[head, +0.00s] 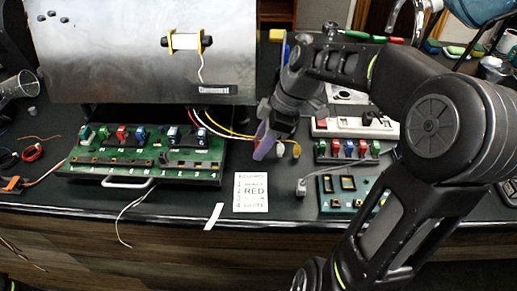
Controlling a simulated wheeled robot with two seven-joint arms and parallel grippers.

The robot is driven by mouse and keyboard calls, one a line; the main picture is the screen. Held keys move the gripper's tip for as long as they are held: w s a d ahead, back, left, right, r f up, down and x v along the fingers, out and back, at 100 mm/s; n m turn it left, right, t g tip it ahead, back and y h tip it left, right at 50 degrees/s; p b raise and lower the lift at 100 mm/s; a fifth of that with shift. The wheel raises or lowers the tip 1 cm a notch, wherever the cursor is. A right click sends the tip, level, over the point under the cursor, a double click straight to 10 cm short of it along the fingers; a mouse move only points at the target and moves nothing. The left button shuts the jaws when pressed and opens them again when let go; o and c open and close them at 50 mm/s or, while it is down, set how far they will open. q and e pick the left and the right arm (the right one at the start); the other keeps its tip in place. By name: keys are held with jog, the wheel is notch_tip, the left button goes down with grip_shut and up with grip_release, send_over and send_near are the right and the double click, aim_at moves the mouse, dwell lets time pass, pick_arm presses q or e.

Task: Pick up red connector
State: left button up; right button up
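Several small coloured connectors stand on the green board at the left, among them a red connector (122,133). Another red connector (349,147) sits in a small rack (347,159) at the right, with green and blue ones around it. My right gripper (272,146) points down over the bench between the board and the rack, apart from both red connectors. A purple finger shows; the other is hard to make out, so I cannot tell its opening. My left gripper is out of view.
A printed card reading RED (251,192) lies near the front edge. A green slotted plate (341,199) lies at the right. Bench space around the card is mostly clear.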

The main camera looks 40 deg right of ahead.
grip_shut()
dwell(0.4)
